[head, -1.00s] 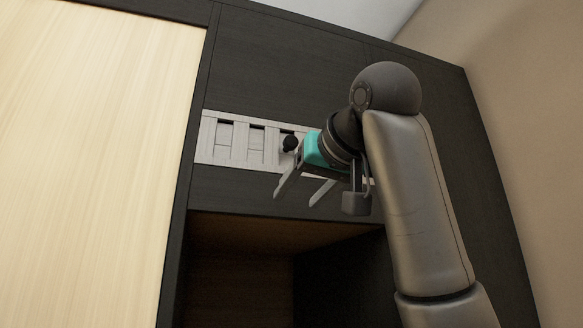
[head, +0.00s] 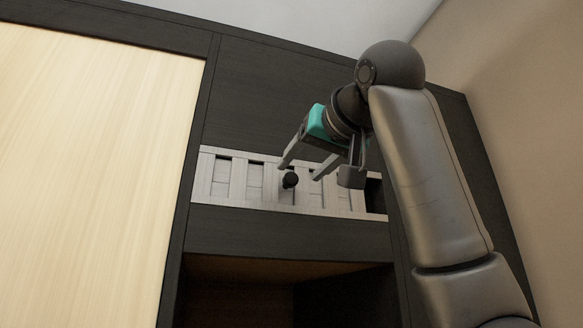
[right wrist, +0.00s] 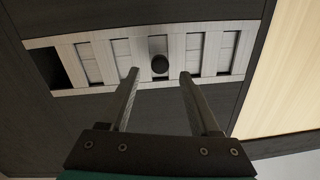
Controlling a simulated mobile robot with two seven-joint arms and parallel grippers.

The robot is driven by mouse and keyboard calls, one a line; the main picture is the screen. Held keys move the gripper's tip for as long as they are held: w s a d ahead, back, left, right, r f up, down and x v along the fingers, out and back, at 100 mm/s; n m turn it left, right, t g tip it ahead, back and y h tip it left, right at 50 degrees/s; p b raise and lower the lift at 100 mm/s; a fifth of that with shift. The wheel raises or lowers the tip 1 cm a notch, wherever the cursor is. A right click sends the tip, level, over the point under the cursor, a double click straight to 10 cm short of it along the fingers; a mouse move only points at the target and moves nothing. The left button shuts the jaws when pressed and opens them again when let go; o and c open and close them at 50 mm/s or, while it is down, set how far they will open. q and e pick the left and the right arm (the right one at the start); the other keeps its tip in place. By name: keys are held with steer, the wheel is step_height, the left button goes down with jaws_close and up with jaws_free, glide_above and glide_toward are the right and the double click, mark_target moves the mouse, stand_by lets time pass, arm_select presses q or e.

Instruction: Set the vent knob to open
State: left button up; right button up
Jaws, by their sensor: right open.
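The vent is a pale panel (head: 265,197) with a row of slots, set into the dark cabinet front. A small round black knob (head: 290,180) sticks out from it near the middle. In the right wrist view the knob (right wrist: 159,64) lies ahead of the fingertips, in line with the gap between them. My right gripper (head: 299,172) is open and empty, its two fingers reaching toward the vent on either side of the knob in the picture. I cannot tell any contact. My left gripper is out of view.
A dark opening (right wrist: 46,68) lies at one end of the vent. A dark recess (head: 285,295) lies below it. A light wood panel (head: 90,170) covers the left side. My right arm crosses the right part of the head view.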

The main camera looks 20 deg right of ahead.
mark_target(292, 178)
steer(key=w, duration=0.2)
steer(key=w+p, duration=0.1)
steer(key=w, duration=0.1)
steer(key=w+p, duration=0.1)
steer(key=shift+w+a, duration=0.25)
steer(key=shift+w, duration=0.15)
steer(key=shift+c, duration=0.2)
jaws_close()
stand_by(0.8)
